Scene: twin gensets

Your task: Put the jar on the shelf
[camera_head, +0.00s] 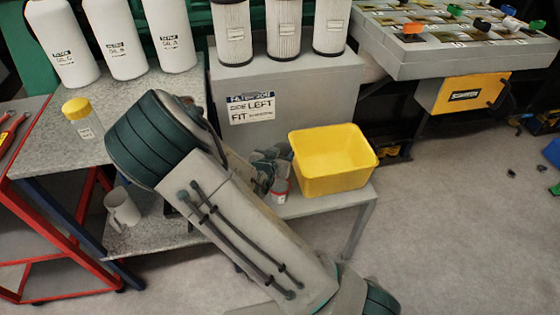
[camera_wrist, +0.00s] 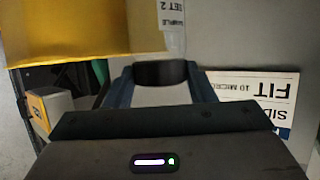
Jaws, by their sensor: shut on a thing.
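A small pale jar (camera_head: 280,190) with a label marked with red is at my gripper (camera_head: 266,160), just left of the yellow bin. Its "SAMPLE SET 2" label (camera_wrist: 173,18) shows upside down in the wrist view. My gripper's fingers (camera_wrist: 160,80) are shut on a dark part that looks like the jar's lid. I cannot tell whether the jar touches the surface below. Another jar (camera_head: 82,118) with a yellow lid stands on the grey speckled bench top (camera_head: 50,140) at left. A lower shelf (camera_head: 150,238) runs beneath it. My arm hides much of the middle.
The yellow bin (camera_head: 333,162) stands open on the low grey bench (camera_head: 345,200); it also fills the upper left of the wrist view (camera_wrist: 70,30). A white mug (camera_head: 121,209) is on the lower shelf. White and pleated filters stand behind. A red cart (camera_head: 60,270) is at left.

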